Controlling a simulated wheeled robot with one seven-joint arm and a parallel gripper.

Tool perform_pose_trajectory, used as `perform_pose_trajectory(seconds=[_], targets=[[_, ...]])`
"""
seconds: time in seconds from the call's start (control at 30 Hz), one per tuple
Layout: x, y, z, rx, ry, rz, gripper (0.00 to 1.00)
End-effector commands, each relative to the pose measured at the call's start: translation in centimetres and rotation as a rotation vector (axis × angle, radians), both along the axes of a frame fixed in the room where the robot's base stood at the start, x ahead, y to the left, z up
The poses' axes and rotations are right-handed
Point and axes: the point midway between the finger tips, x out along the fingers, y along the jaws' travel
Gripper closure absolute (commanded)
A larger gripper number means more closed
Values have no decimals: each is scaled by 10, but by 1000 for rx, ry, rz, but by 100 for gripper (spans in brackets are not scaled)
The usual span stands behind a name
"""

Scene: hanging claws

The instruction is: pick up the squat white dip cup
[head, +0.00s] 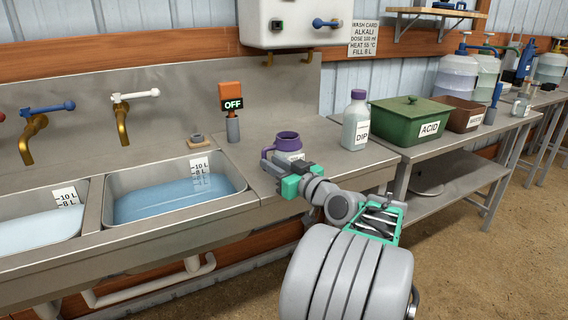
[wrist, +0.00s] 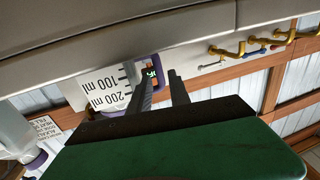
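The squat white dip cup (head: 293,155) has a purple rim and handle and stands upright on the steel counter right of the filled sink. My gripper (head: 275,164) is just in front of it and hides its lower part. In the wrist view the cup (wrist: 103,88) shows a 100 ml and 200 ml scale, and its purple handle lies by the fingertips. My gripper (wrist: 160,82) has its two fingers apart, one overlapping the handle in the picture. I cannot tell whether they touch it.
A white DIP bottle (head: 356,122) with a purple cap stands right of the cup. The OFF switch post (head: 232,112) is behind left. A blue-filled sink (head: 178,197) is at left. A green ACID box (head: 405,122) is on the right table.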

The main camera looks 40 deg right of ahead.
Motion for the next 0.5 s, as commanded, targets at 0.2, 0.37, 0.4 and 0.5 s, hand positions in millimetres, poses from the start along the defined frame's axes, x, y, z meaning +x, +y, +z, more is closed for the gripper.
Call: perform_pose_trajectory(seconds=[0.2,0.37,0.4,0.5], targets=[[38,-3,-2,1,2,4,77],[45,-5,-2,1,2,0,77],[45,-5,-2,1,2,0,77],[45,-5,-2,1,3,0,78]])
